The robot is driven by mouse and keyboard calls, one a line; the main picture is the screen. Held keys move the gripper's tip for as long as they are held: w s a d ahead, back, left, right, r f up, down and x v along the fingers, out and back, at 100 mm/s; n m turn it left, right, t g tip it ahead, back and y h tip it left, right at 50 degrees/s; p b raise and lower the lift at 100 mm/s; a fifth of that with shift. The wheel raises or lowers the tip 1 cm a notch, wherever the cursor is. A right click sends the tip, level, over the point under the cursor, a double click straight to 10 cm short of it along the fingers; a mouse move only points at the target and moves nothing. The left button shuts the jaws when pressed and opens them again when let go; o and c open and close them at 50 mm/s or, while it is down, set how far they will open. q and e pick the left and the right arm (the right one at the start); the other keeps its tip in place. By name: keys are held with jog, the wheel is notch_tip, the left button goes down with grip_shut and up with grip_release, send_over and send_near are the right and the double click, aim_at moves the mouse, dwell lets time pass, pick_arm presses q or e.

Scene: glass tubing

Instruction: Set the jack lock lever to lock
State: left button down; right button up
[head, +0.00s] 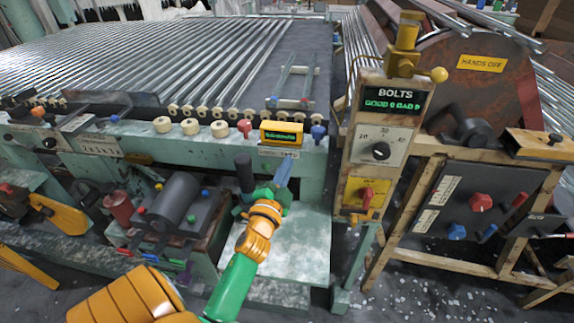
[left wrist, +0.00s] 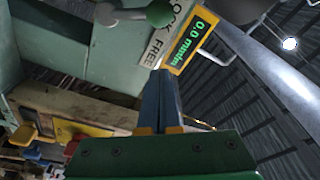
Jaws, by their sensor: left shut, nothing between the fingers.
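In the left wrist view a grey lever (left wrist: 125,14) with a dark green knob (left wrist: 159,13) sits at the top, beside a plate marked LOCK and FREE (left wrist: 165,35). Which word the lever points to I cannot tell. A yellow-framed display (left wrist: 190,43) reading about 0.0 adjoins the plate. The display in the head view (head: 282,134) is on the front of the green bench, with a small pale label (head: 278,153) below. My left gripper (head: 283,168) is shut and empty, just below that label. It also shows in the left wrist view (left wrist: 160,85), apart from the lever. My right gripper is not in view.
Red (head: 245,128) and blue (head: 318,132) knobs flank the display. A BOLTS post (head: 385,140) with a dial and red switch stands to the right. A dark cylinder (head: 180,197) sits lower left. Glass tubes (head: 150,60) cover the bench top.

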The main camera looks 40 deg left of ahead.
pick_arm(q)
jog(key=b+v, duration=0.1)
jog(key=v, duration=0.7)
jog(key=shift+s+a, duration=0.25)
jog(key=shift+s, duration=0.2)
jog(key=shift+a+f, duration=0.1)
jog(key=shift+f, duration=0.05)
